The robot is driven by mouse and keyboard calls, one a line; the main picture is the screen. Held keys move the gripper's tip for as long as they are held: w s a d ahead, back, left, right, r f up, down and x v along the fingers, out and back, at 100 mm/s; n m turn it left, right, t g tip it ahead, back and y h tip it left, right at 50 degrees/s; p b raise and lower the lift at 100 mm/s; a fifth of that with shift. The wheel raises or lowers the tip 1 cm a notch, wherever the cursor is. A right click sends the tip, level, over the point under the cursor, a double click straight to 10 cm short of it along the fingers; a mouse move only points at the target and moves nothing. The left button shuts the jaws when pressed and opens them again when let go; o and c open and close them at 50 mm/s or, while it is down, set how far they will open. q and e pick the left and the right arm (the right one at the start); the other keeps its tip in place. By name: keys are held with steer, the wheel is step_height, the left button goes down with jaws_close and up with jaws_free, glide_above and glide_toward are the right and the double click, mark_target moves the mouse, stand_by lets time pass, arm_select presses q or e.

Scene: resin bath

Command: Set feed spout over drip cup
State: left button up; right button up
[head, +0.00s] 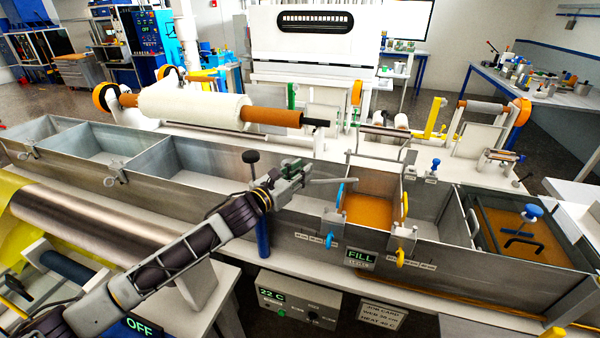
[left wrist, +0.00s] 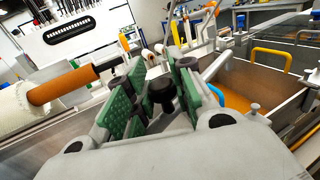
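My left gripper (head: 292,169) is over the near wall of the long metal trough, with green pads (left wrist: 122,103) that stand apart. In the left wrist view, a black knob (left wrist: 162,89) shows between the pads, with some gap beside it; I see no firm grip. The feed spout appears to be the thin grey pipe (head: 335,181) that runs right from beside the gripper toward the orange-filled compartment. A blue post (head: 262,238) stands below the gripper. The gripper hides the joint between pipe and post. I cannot make out the drip cup. My right gripper is out of view.
The orange-filled compartment (head: 368,211) has blue and yellow handles at its sides. A black knob on a stem (head: 250,157) rises left of the gripper. A white roll (head: 195,106) on an orange core lies behind the trough. Trough walls and dividers stand all around.

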arm_select(q)
jaws_close()
steer(key=shift+w+y, duration=0.2)
steer(key=shift+y, duration=0.1)
steer(key=w+a+n+t+y+p, duration=0.2)
steer(key=w+a+n+y, duration=0.6)
steer(key=y, duration=1)
steer(key=shift+w+a+n, duration=0.25)
steer(key=shift+w+n, duration=1)
steer(key=shift+n, duration=1.15)
